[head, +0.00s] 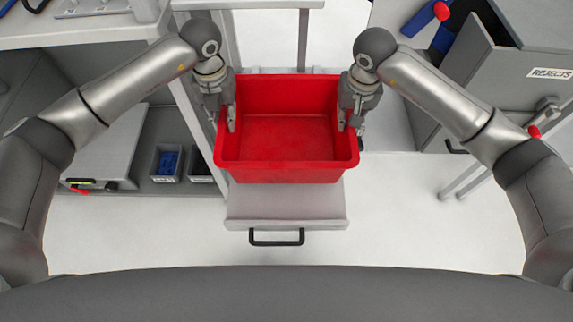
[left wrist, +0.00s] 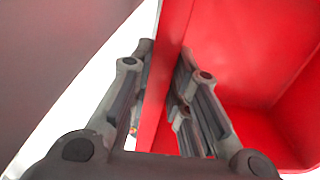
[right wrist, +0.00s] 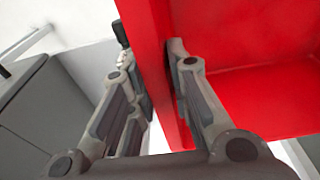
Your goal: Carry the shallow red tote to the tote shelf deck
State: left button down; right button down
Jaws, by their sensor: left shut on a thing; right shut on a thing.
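The shallow red tote (head: 285,172) is in the middle of the head view, level and empty. My left gripper (head: 228,122) is shut on its left wall, one finger inside and one outside. The left wrist view shows the fingers (left wrist: 165,95) on both sides of the red wall (left wrist: 165,75). My right gripper (head: 350,122) is shut on the right wall in the same way. The right wrist view shows its fingers (right wrist: 160,85) either side of the red wall (right wrist: 150,45). The tote hides much of what is under it. I cannot tell whether it touches anything below.
A grey drawer or deck front with a black handle (head: 276,237) lies below the tote. A white frame (head: 250,4) stands behind. A shelf with small bins (head: 166,163) is at left. A grey bin marked REJECTS (head: 549,73) is at right. White floor (head: 410,220) shows at lower right.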

pick_arm(q)
jog(key=shift+a, duration=0.2)
pick_arm(e)
jog(key=shift+d+f, duration=0.15)
jog(key=shift+d, duration=0.05)
